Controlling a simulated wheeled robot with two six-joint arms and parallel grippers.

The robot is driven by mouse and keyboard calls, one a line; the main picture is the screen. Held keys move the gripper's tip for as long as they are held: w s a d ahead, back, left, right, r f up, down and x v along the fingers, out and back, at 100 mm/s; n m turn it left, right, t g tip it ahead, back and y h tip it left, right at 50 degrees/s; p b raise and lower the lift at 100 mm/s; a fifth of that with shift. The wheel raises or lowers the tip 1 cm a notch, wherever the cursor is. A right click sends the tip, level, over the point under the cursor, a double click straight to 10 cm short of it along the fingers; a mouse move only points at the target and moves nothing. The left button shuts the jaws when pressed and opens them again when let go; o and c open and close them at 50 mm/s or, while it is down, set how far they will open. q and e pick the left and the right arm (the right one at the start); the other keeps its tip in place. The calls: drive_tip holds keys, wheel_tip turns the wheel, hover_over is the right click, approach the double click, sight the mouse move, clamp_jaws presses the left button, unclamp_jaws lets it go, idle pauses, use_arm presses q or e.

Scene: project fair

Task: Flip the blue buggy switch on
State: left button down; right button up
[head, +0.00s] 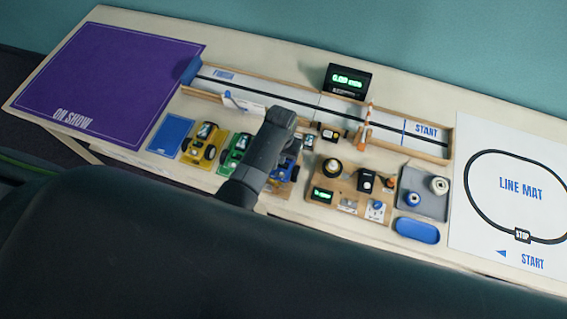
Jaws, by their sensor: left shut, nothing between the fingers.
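The blue buggy (287,168) stands at the right end of the row of buggies, largely hidden behind my left gripper (277,145). Only part of its blue body and dark wheels shows, and its switch cannot be made out. My left gripper is shut and empty, over or right beside the blue buggy. Whether it touches the buggy cannot be told. My right gripper is not in view.
A green buggy (235,154) and a yellow buggy (201,143) stand to the left. Behind is a walled track (390,135) with a timer display (347,81). To the right are a wooden parts board (345,185), a grey tray (409,180) and the line mat (470,235). The purple mat (115,80) is bare.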

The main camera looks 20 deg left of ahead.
use_arm(q)
drive_tip(key=shift+f+b, duration=0.45)
drive_tip(key=shift+f, duration=0.3)
drive_tip(key=shift+s+r, duration=0.1)
wheel_tip(320, 180, up, 3)
drive_tip(key=p, duration=0.3)
drive_tip(key=shift+f, duration=0.2)
drive_tip(key=shift+r, duration=2.15)
